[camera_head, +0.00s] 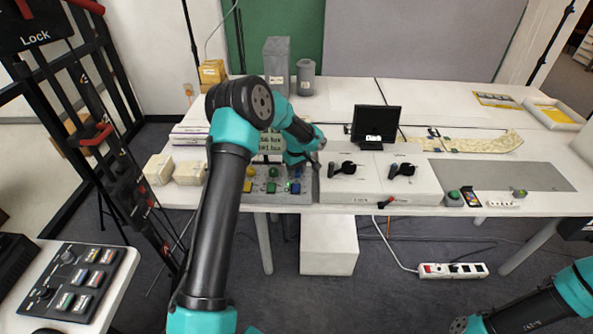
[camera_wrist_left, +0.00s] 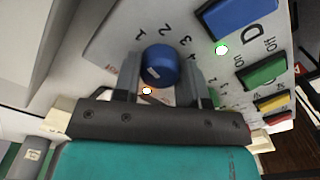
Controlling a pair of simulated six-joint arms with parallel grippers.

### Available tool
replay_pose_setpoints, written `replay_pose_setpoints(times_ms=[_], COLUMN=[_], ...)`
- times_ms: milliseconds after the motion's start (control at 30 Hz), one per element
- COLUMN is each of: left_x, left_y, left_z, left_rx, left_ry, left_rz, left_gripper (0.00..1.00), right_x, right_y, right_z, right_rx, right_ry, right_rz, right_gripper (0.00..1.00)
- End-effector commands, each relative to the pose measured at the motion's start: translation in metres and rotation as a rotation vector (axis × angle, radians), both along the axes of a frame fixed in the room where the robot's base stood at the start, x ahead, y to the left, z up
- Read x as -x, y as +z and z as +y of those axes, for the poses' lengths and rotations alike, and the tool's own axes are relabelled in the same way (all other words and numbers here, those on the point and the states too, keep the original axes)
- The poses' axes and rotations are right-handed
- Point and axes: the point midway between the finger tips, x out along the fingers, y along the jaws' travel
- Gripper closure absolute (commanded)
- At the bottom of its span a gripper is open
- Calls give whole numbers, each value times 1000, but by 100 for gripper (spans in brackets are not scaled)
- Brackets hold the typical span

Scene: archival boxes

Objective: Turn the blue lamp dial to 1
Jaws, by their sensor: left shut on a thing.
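The blue lamp dial (camera_wrist_left: 158,62) is a round knob on a light grey control panel (camera_wrist_left: 112,48) in the left wrist view. A small white mark shows low on its face, and the digits 1, 2 and 3 are printed around its upper side. My left gripper (camera_wrist_left: 160,76) is shut on the dial, one grey finger on each side. In the head view my left arm reaches the panel (camera_head: 262,199), and its own wrist hides the dial and jaws there. My right arm shows at the bottom right of the head view, its gripper not visible.
A white box with black handles (camera_head: 345,168) stands right of the panel. Pale blocks (camera_head: 189,173) lie to the left.

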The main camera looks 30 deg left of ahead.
Motion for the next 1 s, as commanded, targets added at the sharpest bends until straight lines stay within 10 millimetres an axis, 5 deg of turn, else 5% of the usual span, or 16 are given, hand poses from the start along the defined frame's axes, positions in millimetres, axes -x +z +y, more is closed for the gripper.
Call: replay_pose_setpoints(times_ms=[200,233,500,1000], left_x=[0,0,0,-1], left_y=[1,1,0,20], left_z=[0,0,0,0], left_rx=[0,0,0,-1], left_ry=[1,1,-1,-2], left_rz=[-1,-1,-1,-3], left_gripper=[85,60,36,36], right_x=[0,0,0,0], right_y=[0,0,0,0], right_z=[0,0,0,0], right_rx=[0,0,0,0], right_ry=[0,0,0,0], right_rz=[0,0,0,0], right_gripper=[57,57,57,57])
